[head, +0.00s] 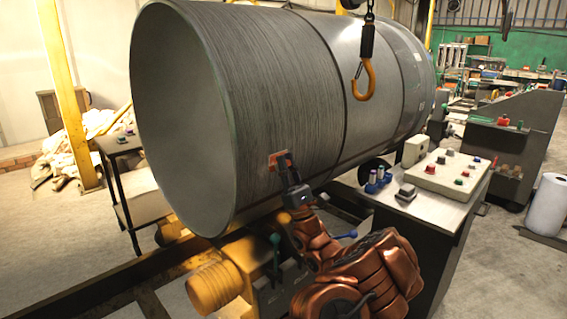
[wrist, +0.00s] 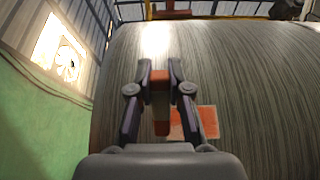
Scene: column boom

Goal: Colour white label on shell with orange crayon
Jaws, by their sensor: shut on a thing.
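The shell (head: 330,90) is a big grey metal cylinder lying on its side; its brushed surface fills much of the wrist view (wrist: 255,80). The label (wrist: 205,122) shows as a small patch, mostly orange with paler parts. In the head view the label (head: 273,162) is partly hidden by my gripper (head: 284,168). In the wrist view my gripper (wrist: 160,72) is shut on the orange crayon (wrist: 161,112), with the label just to the right of it. I cannot tell whether the crayon touches the shell.
A yellow-orange hook (head: 362,80) hangs in front of the shell. A control panel (head: 447,172) with several buttons stands on a bench to the right. Yellow roller supports (head: 215,287) are below the shell. A small dark trolley (head: 120,143) stands at the left.

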